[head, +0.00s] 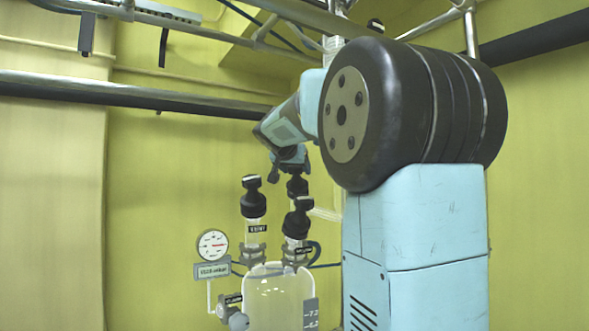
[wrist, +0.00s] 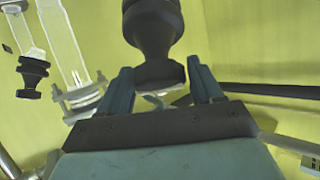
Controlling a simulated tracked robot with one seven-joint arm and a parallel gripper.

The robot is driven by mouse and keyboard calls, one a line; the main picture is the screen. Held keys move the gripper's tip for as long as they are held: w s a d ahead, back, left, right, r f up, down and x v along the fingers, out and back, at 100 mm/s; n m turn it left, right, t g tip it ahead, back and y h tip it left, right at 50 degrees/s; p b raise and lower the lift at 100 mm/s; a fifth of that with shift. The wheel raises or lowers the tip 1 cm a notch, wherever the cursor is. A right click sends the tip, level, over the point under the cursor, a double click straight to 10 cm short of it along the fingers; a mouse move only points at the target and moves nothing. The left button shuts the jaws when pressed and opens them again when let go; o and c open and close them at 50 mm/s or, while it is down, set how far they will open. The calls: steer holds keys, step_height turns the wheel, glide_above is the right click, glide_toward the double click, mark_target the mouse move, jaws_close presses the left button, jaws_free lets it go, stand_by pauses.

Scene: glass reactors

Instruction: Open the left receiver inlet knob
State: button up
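Three black knobs on valve stems stand above a clear glass vessel (head: 278,298) in the head view: a left knob (head: 252,196), a front right knob (head: 299,218) and a rear knob (head: 297,187) partly hidden behind it. I cannot tell from the labels which one is the left receiver inlet knob. My gripper (head: 290,163) points down just above the rear knob. In the wrist view, a black knob (wrist: 155,40) with a grey end face lies between the two blue fingers of my gripper (wrist: 160,80). The fingers are apart, with a narrow gap visible beside the knob on each side.
A round pressure gauge (head: 213,245) and a small side valve (head: 233,314) are left of the vessel. Pipes (head: 140,93) cross overhead. Another black knob (wrist: 32,75) and glass tubing (wrist: 62,45) show at left in the wrist view.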

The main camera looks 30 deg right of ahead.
steer(key=c, duration=0.7)
steer(key=shift+n, duration=0.5)
steer(key=n+t+y, duration=0.1)
steer(key=n, duration=0.1)
steer(key=n+y, duration=0.1)
steer(key=n, duration=0.1)
steer(key=shift+a+t+y, duration=0.1)
steer(key=shift+t+y, duration=0.3)
steer(key=n+y, duration=0.1)
steer(key=n, duration=0.1)
steer(key=n+y, duration=0.1)
steer(key=n, duration=0.1)
steer(key=shift+n+t+y, duration=0.3)
steer(key=shift+n+t, duration=0.1)
steer(key=n+y, duration=0.2)
steer(key=n, duration=0.1)
steer(key=n+g+y, duration=0.1)
steer(key=n+y, duration=0.1)
steer(key=n, duration=0.2)
steer(key=shift+w, duration=0.1)
steer(key=n+g+y, duration=0.1)
steer(key=n, duration=0.2)
steer(key=n+g+y, duration=0.1)
steer(key=n, duration=0.1)
steer(key=shift+n+g, duration=0.4)
steer(key=shift+y, duration=0.4)
